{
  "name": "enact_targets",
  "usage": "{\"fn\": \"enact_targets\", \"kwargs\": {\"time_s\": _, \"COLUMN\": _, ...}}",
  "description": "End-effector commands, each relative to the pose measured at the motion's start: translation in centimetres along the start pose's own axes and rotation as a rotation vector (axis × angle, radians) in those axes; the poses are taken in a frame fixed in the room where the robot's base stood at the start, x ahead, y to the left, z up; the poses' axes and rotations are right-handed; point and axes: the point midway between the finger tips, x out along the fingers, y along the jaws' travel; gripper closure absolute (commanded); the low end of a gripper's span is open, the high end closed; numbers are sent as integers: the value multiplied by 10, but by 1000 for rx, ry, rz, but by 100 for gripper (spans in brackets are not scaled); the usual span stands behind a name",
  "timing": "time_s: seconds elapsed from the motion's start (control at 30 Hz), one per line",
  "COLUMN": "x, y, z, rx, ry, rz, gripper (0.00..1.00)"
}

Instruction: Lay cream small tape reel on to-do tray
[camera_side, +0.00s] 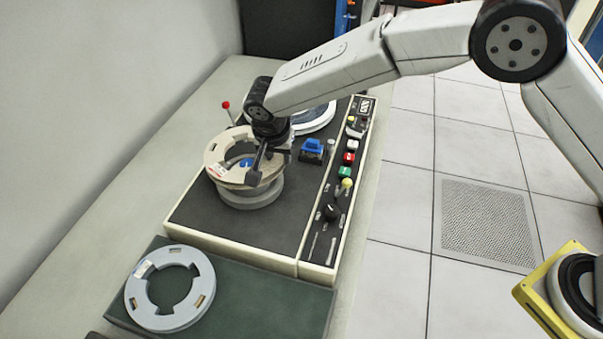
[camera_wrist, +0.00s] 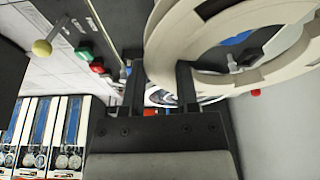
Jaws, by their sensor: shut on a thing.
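The cream small tape reel (camera_side: 217,152) is a flat ring with notches, tilted, above a grey round piece (camera_side: 250,198) on the console. I cannot tell whether the two touch. My gripper (camera_side: 257,172) is shut on the near right part of its rim. In the wrist view the reel (camera_wrist: 172,45) fills the upper right, its rim between the fingers of my gripper (camera_wrist: 161,88). A dark green tray (camera_side: 262,292), which looks like the to-do tray, lies at the front. A light grey-blue reel (camera_side: 136,295) lies on its left part.
The console (camera_side: 205,215) carries a blue-topped block (camera_side: 312,149), coloured buttons (camera_side: 349,158), a black knob (camera_side: 332,212) and a red-tipped lever (camera_side: 227,106). A pale reel (camera_side: 318,120) lies behind my gripper. The tray's right part is bare.

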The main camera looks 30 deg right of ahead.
Motion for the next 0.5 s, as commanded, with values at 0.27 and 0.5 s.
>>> {"fn": "enact_targets", "kwargs": {"time_s": 0.27, "x": -23, "y": -1, "z": -8, "rx": 2, "ry": 1, "rz": -6, "gripper": 100}}
{"fn": "enact_targets", "kwargs": {"time_s": 0.5, "x": -52, "y": 0, "z": -7, "rx": -29, "ry": 0, "rz": -11, "gripper": 100}}
